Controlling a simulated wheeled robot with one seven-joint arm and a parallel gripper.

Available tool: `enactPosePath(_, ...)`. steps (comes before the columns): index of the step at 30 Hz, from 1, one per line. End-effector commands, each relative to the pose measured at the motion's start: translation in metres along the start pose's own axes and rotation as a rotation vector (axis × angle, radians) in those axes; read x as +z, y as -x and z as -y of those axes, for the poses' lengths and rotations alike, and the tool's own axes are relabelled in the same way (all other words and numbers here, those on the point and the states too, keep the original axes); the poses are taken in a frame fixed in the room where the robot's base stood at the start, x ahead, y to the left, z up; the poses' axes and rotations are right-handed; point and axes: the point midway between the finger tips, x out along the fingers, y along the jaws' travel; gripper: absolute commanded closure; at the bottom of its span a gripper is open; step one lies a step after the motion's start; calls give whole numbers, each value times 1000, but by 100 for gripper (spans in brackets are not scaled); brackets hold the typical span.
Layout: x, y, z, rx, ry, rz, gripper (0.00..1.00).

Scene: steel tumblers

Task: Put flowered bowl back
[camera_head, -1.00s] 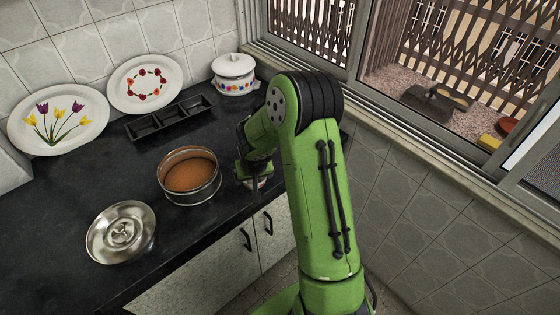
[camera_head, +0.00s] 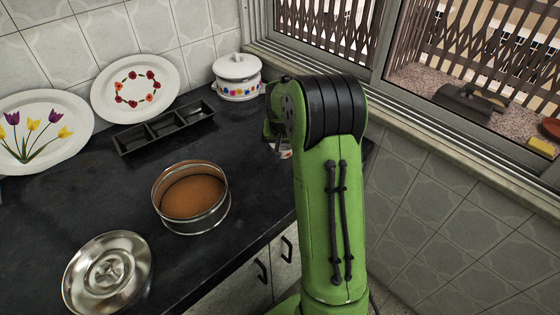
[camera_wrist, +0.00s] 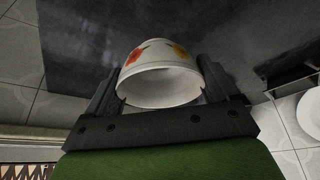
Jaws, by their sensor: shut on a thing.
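The flowered bowl (camera_wrist: 155,88) is small and white with red and orange flowers. In the wrist view it sits between the two dark fingers of my gripper (camera_wrist: 160,78), which is shut on it. Its open rim faces the wrist camera. In the head view only a small white part of the bowl (camera_head: 284,152) shows beside my green arm, near the right end of the dark counter (camera_head: 130,205). My arm hides most of the gripper there. I cannot tell whether the bowl touches the counter.
A three-part black tray (camera_head: 165,128) and a white lidded flowered pot (camera_head: 238,78) stand at the back. Two flowered plates (camera_head: 135,88) lean on the wall. A round tin with brown contents (camera_head: 191,195) and a steel lid (camera_head: 108,272) stand left of my arm.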

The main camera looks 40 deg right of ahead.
Motion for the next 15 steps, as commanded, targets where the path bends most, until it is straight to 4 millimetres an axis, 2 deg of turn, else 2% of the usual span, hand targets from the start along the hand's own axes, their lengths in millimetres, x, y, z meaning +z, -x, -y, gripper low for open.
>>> enactPosePath(3,11,-25,0,0,1,3,44)
enactPosePath(7,21,-48,0,0,1,2,44)
enactPosePath(15,21,-50,0,-1,1,-2,44)
